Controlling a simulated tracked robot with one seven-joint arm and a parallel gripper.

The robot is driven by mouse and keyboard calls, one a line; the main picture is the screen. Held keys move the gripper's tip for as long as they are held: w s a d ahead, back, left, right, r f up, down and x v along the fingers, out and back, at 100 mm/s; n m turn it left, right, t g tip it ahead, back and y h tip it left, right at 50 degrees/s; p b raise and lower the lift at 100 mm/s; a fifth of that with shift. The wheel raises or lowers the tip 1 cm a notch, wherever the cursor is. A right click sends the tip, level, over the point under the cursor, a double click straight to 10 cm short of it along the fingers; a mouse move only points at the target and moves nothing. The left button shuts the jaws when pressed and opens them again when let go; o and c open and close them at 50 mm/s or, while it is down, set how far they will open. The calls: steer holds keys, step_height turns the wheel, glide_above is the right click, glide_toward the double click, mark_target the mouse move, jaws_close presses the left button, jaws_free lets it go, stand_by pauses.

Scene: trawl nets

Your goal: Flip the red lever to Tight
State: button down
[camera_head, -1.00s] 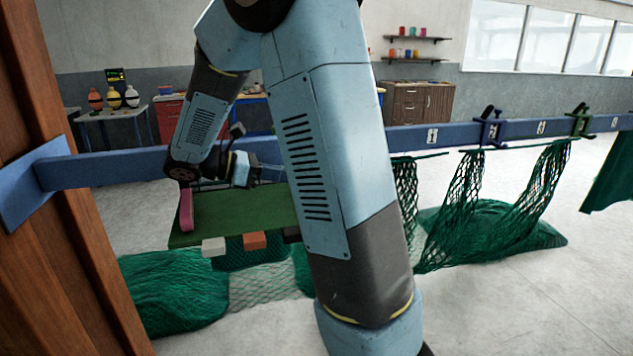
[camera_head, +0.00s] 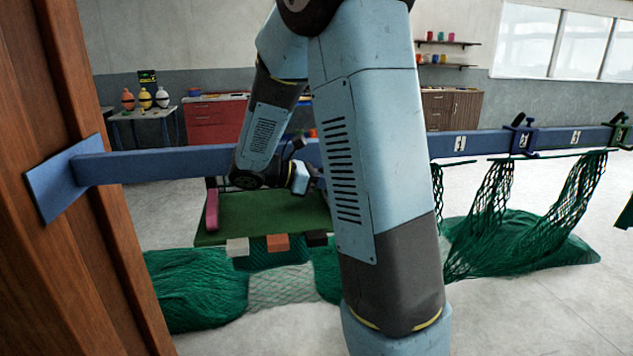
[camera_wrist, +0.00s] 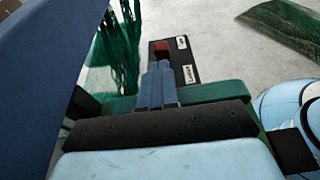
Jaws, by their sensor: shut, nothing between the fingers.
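The red lever (camera_wrist: 160,50) stands at the upper end of a dark plate (camera_wrist: 176,58) in the wrist view. The plate has two white labels (camera_wrist: 181,42), (camera_wrist: 190,73) along its right side; their words are too small to read surely. My gripper (camera_wrist: 158,66) is shut and empty, its blue fingers pointing at the lever. The fingertips overlap the lever's lower edge in the picture; I cannot tell if they touch it. In the head view my arm hides the lever and the fingertips.
A green board (camera_head: 255,215) with a pink piece (camera_head: 211,210) at its left lies under my wrist. A long blue beam (camera_head: 180,163) runs across, fixed to a wooden post (camera_head: 90,200). Green nets (camera_head: 520,240) hang and lie at the right. Open floor shows at the lower right.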

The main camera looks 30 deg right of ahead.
steer(key=shift+x, duration=1.25)
steer(key=shift+a, duration=0.2)
